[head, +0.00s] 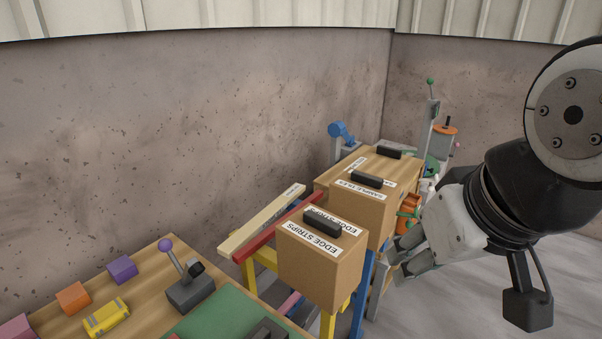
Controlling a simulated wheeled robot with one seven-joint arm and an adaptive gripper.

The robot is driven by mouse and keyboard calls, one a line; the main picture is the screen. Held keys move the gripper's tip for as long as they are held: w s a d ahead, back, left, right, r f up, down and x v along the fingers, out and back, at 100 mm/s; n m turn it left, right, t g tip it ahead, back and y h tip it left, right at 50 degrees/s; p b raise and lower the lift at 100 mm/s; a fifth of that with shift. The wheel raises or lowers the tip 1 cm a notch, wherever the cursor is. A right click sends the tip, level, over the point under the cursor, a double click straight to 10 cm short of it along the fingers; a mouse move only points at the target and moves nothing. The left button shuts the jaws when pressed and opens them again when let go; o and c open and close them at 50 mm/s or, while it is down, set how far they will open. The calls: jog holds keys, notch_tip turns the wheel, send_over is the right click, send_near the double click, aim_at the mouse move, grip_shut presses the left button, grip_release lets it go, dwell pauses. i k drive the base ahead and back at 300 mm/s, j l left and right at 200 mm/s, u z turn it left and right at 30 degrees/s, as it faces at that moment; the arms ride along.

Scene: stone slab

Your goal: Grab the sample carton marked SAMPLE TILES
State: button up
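The carton marked SAMPLE TILES (356,211) is a brown box with a white label and a black handle on top. It stands just behind a similar carton marked EDGE STRIPS (320,275), which hides its lower left part. My gripper (396,257) is to the right of both cartons, low beside the sample carton's right side. Its two fingers point left and look spread apart, with nothing seen between them. I cannot tell whether the fingertips touch anything.
A wooden surface with another black handle (388,152) lies behind the sample carton. Pale and red strips (262,220) lie left of the cartons. At the lower left, a wooden bench holds coloured blocks (122,269) and a purple-knobbed lever (187,285). Grey floor is clear at lower right.

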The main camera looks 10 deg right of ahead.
aim_at(370, 201)
jog(key=i+l+u, duration=0.25)
jog(key=l, duration=1)
jog(key=l+u, duration=0.25)
jog(key=l, duration=0.95)
jog(key=i+l+u, duration=0.15)
jog(key=i+l, duration=0.25)
jog(key=i+l+u, duration=0.15)
jog(key=i+l, duration=0.25)
jog(key=i+l+u, duration=0.15)
jog(key=i+l, duration=0.2)
jog(key=l, duration=0.25)
